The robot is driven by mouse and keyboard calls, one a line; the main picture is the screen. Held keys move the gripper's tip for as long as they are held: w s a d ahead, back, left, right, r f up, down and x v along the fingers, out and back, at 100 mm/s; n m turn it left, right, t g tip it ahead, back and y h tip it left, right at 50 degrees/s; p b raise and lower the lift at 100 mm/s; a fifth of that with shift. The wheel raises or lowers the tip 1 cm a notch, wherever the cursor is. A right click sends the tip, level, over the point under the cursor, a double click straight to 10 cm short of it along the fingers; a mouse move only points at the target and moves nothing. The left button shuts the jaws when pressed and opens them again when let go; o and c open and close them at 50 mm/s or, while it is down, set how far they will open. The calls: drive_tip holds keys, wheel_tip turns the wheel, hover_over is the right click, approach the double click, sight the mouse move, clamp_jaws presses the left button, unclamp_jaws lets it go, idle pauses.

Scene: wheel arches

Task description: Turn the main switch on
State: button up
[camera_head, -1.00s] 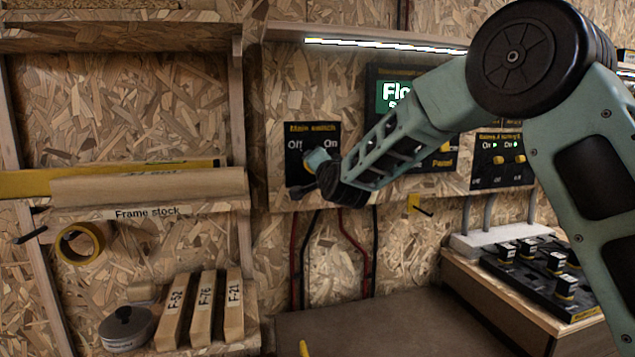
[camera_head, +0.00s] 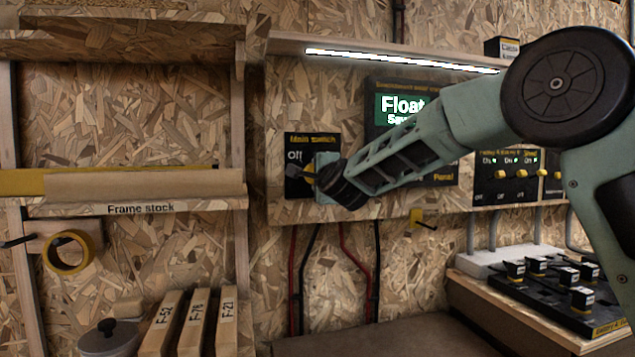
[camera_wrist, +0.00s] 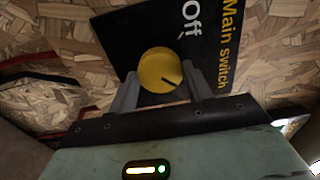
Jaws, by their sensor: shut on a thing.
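The main switch is a black panel (camera_head: 294,185) on the wall board, lettered "Main switch", with "Off" at its left. My gripper (camera_wrist: 160,88) is shut on the knob, a grey finger on either side. In the head view my gripper (camera_head: 316,174) reaches the panel from the right and covers the "On" side and most of the knob.
A green-lit display (camera_head: 396,106) hangs right of the switch, partly behind my arm. A smaller switch panel (camera_head: 505,180) is further right. A bench with black-topped devices (camera_head: 548,285) stands lower right. Shelves with frame stock (camera_head: 140,208) are at left.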

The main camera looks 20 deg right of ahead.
idle(0.4)
drive_tip(key=o, duration=1)
drive_tip(key=shift+d, duration=0.1)
drive_tip(key=shift+c, duration=0.2)
drive_tip(key=s, duration=1.7)
drive_tip(key=shift+s+b, duration=0.2)
drive_tip(key=shift+b, duration=0.15)
